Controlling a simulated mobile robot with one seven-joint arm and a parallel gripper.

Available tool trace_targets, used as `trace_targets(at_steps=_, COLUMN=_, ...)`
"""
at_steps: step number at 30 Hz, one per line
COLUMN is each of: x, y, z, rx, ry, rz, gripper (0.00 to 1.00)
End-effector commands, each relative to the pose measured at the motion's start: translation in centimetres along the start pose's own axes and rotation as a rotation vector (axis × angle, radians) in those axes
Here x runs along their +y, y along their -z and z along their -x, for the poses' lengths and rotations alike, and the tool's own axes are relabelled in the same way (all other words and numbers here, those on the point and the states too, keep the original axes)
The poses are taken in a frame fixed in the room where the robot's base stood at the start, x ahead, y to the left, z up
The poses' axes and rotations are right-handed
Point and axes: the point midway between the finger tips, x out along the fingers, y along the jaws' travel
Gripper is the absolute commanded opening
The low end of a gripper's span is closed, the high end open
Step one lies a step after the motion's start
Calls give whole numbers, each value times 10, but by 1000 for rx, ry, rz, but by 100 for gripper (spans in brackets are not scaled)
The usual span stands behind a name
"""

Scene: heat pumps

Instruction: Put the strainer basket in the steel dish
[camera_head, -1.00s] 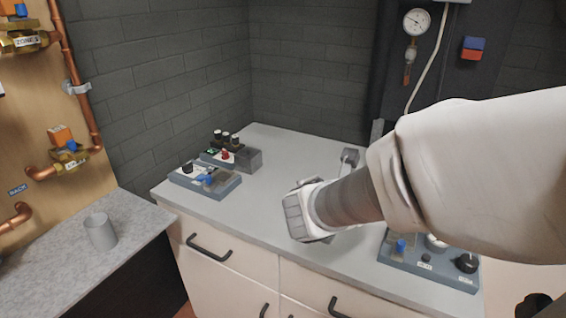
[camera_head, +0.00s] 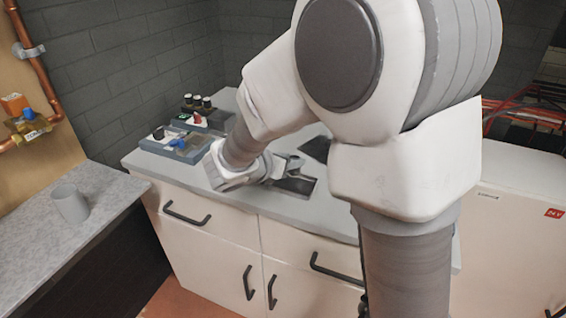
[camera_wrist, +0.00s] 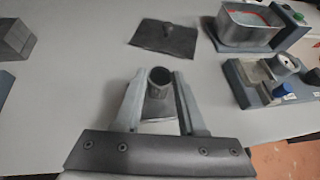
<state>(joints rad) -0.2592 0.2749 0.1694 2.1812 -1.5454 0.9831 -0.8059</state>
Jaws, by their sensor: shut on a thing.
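My gripper (camera_wrist: 160,98) is shut on a small grey piece with a round, tube-like top and a wider lower part, which I take to be the strainer basket (camera_wrist: 159,76). The fingers stand on both sides of it. In the head view my gripper (camera_head: 284,166) is over the counter, beside a dark flat patch. The steel dish (camera_wrist: 250,32) is an open metal box with red showing inside, at the upper right of the wrist view, apart from my gripper. In the head view the dish (camera_head: 222,118) is at the back left of the counter, partly hidden by my arm.
A blue-grey tray (camera_wrist: 268,88) with a blue knob stands in front of the dish; it also shows in the head view (camera_head: 172,148). A grey cup (camera_head: 70,204) stands on the left bench.

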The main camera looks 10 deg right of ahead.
Motion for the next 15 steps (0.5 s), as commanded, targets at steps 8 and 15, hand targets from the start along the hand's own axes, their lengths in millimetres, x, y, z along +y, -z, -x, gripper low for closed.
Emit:
trace_targets(at_steps=8, x=0, y=34, z=-18, rx=2, ry=1, rz=3, gripper=0)
trace_targets(at_steps=15, x=0, y=33, z=-18, rx=0, ry=0, rz=0, gripper=0)
